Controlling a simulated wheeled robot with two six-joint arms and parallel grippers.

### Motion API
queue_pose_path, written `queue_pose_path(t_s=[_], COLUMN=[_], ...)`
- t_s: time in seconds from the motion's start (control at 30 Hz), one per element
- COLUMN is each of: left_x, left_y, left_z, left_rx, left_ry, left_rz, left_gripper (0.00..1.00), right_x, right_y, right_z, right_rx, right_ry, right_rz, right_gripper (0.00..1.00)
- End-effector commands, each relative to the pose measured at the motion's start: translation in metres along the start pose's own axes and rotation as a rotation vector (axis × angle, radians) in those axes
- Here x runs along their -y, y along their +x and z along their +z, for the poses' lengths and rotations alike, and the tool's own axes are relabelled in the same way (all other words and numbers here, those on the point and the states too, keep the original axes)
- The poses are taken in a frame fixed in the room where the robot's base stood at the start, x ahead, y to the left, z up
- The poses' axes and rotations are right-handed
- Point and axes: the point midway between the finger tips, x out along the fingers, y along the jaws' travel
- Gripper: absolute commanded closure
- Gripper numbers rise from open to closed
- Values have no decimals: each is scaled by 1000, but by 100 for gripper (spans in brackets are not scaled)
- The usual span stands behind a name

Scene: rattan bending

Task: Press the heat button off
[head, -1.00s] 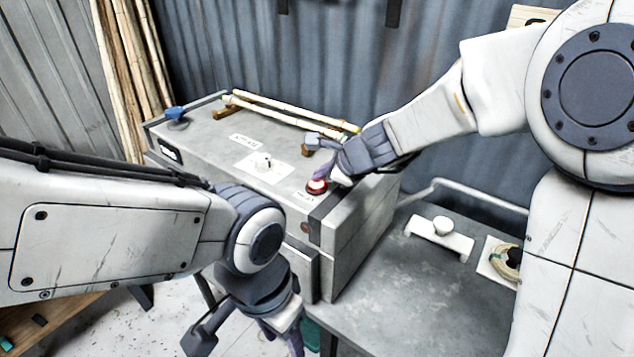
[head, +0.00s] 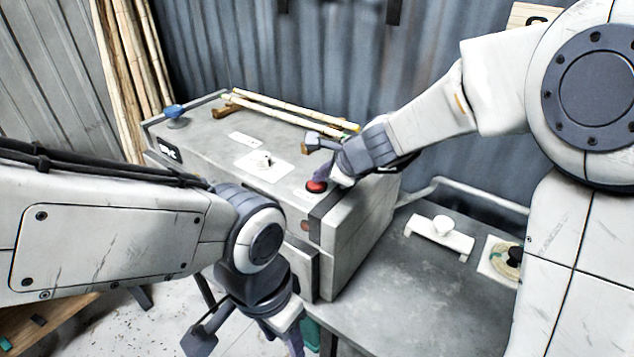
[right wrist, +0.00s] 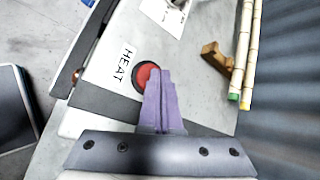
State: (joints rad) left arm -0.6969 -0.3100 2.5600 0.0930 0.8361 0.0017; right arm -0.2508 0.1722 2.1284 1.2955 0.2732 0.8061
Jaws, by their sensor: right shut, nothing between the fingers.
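The red heat button (head: 316,186) sits in a dark ring on the top of the grey steam box (head: 215,140), near its front right corner. In the right wrist view the button (right wrist: 146,76) is beside the word HEAT and partly covered by my fingers. My right gripper (head: 322,177) is shut and empty, with its purple fingertips (right wrist: 160,80) at the button. They look to be touching it, though the exact contact is hard to tell. My left gripper (head: 292,340) hangs low in front of the box, cut off by the picture's bottom edge; its jaws are unclear.
Bamboo poles (head: 290,108) lie on wooden rests along the box's back edge. A white handled tool (head: 440,236) and a coil (head: 503,262) lie on the table to the right.

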Motion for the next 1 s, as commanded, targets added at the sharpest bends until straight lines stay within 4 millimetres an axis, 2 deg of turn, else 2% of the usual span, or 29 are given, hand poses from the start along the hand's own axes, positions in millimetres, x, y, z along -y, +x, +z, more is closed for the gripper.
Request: queue_pose_path(t_s=[0.07,0.37,1.0], left_x=[0,0,0], left_y=[5,4,-6], left_z=[0,0,0], left_rx=[0,0,0], left_ry=[0,0,0], left_rz=[0,0,0], left_gripper=[50,50,50], right_x=[-2,-2,4], right_y=[3,3,-5], right_z=[-2,-2,3], right_rx=[0,-1,0], right_ry=[0,0,1], right_rz=[0,1,0], right_gripper=[100,100,100])
